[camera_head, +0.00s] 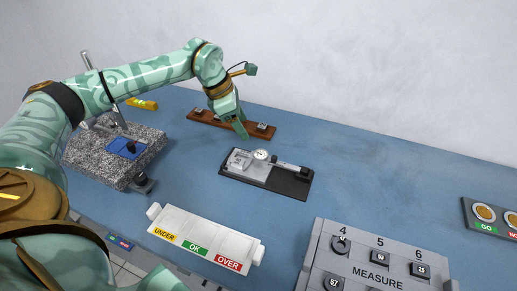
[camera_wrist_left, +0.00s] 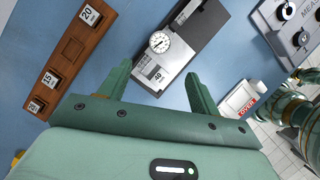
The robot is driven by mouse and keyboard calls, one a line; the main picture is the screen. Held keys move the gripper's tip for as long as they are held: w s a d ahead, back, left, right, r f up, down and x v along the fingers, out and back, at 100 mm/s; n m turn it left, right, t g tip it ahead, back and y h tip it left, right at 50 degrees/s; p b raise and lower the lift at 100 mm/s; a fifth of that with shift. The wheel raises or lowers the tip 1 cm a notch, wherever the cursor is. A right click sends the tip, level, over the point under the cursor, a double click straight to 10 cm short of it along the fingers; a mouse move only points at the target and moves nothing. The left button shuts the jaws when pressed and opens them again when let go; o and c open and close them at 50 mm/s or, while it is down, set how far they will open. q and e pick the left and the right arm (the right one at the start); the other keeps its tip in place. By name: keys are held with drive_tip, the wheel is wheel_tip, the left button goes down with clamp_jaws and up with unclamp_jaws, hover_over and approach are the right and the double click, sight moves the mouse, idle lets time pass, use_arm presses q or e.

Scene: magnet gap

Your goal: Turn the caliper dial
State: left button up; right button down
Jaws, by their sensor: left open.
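The caliper dial (camera_head: 261,155) is a round white face on the metal caliper body, which lies on a black base (camera_head: 290,185) in the middle of the blue table. In the left wrist view the dial (camera_wrist_left: 159,43) shows beyond the fingertips, with a block marked 40 (camera_wrist_left: 152,75) beside it. My left gripper (camera_head: 242,130) is above the table, behind and left of the dial in the head view. In the wrist view my left gripper (camera_wrist_left: 156,75) is open and empty, its fingers apart and not touching the dial. My right gripper is not in view.
A wooden rack (camera_head: 230,123) with small blocks lies behind the caliper. A granite block (camera_head: 95,158) stands left. A white UNDER/OK/OVER tray (camera_head: 205,240) is in front, a grey MEASURE panel (camera_head: 378,262) front right, a GO board (camera_head: 487,228) far right. Table right of the caliper is clear.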

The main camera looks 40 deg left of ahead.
sight(261, 153)
use_arm(q)
drive_tip(key=b+x, duration=0.2)
drive_tip(key=x, duration=0.9)
drive_tip(key=shift+d, duration=0.15)
drive_tip(key=c, duration=1)
drive_tip(key=shift+s+r+n+p, duration=0.1)
drive_tip(key=shift+r+n+p, duration=0.15)
drive_tip(key=shift+n+p, duration=0.45)
drive_tip(key=shift+f+t, duration=0.1)
drive_tip(key=shift+t, duration=0.2)
drive_tip(key=shift+f, duration=0.15)
